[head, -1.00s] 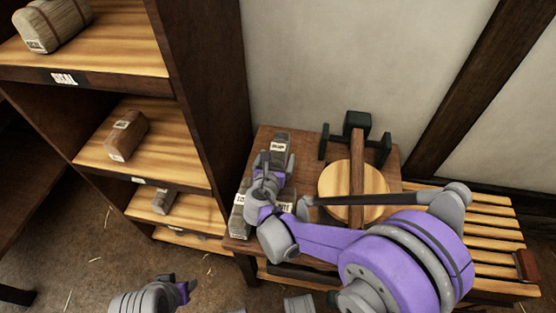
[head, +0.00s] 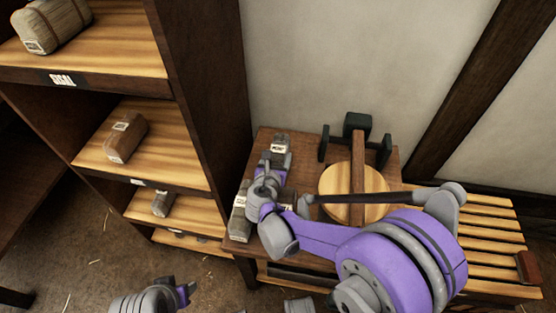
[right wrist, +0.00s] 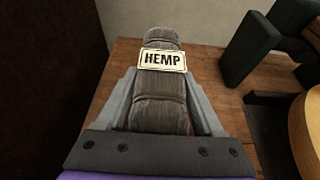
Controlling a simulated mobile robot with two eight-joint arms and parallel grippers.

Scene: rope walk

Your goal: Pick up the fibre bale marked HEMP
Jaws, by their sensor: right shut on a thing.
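The bale marked HEMP (right wrist: 162,98) is grey-brown with a white label, which reads clearly in the right wrist view. In the head view the bale (head: 282,146) is at the back of the small wooden table, beyond my right gripper. My right gripper (head: 274,172) is shut on it, with one finger along each side. The gripper also shows in the right wrist view (right wrist: 162,112). Whether the bale touches the table is hard to tell. My left gripper (head: 183,290) is low at the bottom left, away from the table, its jaw opening unclear.
Other bales (head: 240,218) are on the table beside my right gripper, partly hidden. A round wooden disc (head: 338,182) with a dark frame stands to the right. A shelf unit (head: 195,90) with bales rises close on the left. A slatted bench (head: 500,228) extends right.

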